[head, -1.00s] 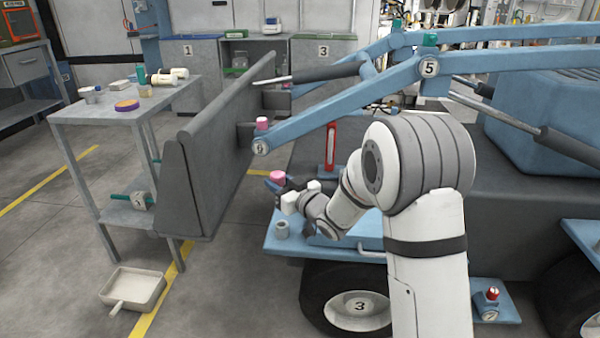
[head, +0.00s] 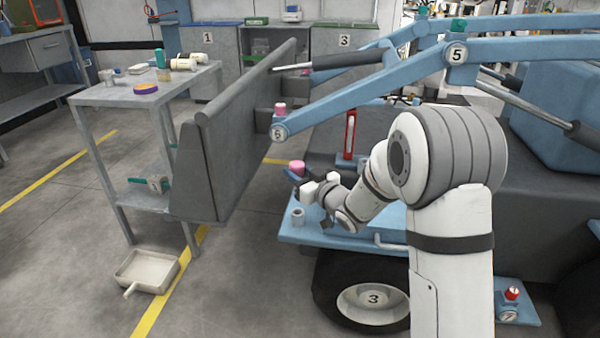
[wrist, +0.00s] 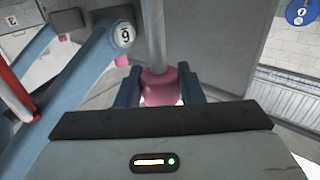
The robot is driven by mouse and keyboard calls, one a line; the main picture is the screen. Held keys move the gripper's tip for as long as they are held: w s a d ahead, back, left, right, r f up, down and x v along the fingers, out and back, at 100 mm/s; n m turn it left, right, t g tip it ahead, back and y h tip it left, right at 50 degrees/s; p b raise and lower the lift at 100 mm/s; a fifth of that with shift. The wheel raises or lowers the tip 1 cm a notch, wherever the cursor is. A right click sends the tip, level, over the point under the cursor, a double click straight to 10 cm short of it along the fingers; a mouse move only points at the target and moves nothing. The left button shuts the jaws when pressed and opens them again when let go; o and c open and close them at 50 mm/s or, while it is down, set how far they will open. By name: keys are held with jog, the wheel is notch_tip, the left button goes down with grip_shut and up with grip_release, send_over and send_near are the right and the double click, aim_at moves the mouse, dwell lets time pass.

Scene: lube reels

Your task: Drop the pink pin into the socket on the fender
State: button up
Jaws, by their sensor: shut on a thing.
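My gripper (head: 296,176) is shut on the pink pin (head: 297,167), whose pink head shows above the fingers in the head view. In the wrist view the pin (wrist: 160,88) sits between the two dark blue fingers (wrist: 160,92), with a grey shaft running away from the pink part. The socket (head: 297,215) is a short grey cylinder at the near left corner of the blue fender (head: 340,238). In the head view the pin appears above the socket in the picture, apart from it. The socket is not clearly visible in the wrist view.
A blue loader arm ends at a numbered joint (head: 279,132) with another pink pin (head: 280,108), close above my gripper in the picture. The large grey bucket (head: 235,140) stands to the left. A red bar (head: 349,135) stands behind my wrist. A grey cart (head: 140,95) is farther left.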

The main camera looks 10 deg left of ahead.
jog(key=shift+f+b, duration=3.65)
jog(key=shift+f, duration=1.05)
jog(key=o, duration=1.1)
jog(key=shift+d, duration=0.15)
jog(key=p+v, duration=0.2)
jog(key=v, duration=0.5)
jog(key=shift+s+d+r, duration=0.1)
jog(key=shift+s+d, duration=0.1)
jog(key=shift+s, duration=0.1)
jog(key=shift+p, duration=0.3)
